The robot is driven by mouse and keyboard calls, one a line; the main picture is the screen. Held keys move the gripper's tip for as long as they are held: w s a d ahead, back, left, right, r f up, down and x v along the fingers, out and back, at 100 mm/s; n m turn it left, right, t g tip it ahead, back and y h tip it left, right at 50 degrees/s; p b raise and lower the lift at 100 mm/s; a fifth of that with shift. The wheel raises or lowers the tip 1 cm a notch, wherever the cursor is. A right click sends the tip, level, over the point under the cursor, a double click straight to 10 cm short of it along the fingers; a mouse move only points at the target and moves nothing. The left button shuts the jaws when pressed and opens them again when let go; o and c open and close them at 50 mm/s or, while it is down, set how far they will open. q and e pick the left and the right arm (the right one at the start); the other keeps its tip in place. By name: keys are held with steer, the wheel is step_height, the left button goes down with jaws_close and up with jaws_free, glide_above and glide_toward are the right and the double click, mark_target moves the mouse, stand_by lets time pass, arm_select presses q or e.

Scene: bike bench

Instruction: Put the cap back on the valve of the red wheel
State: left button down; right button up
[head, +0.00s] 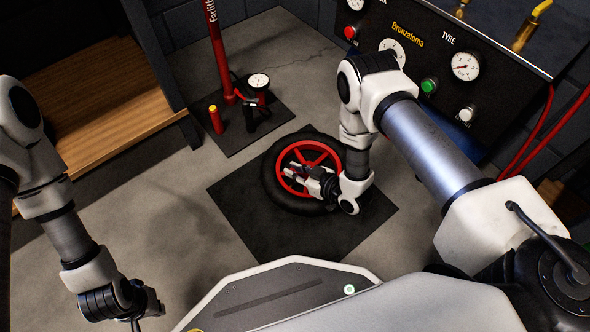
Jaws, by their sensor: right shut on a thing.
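The red wheel (318,151) with its black tyre lies flat on a dark mat (239,206) on the floor. My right gripper (296,171) is over the left part of the wheel's rim, inside the tyre. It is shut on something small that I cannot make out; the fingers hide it. The valve and the cap cannot be told apart at this size. My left gripper (150,312) hangs at the lower left, away from the wheel, partly cut off by the bottom edge; its fingers are not clear.
A red floor pump (222,60) with a gauge stands on another mat behind the wheel, beside a red canister (216,119). A compressor panel (440,60) stands at the back right. A wooden bench (95,95) is at the left. Floor left of the wheel is clear.

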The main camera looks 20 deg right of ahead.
steer(key=shift+f+b, duration=0.65)
steer(key=shift+f, duration=0.35)
stand_by(0.3)
steer(key=o, duration=0.8)
steer(key=shift+r, duration=0.1)
steer(key=v, duration=1.2)
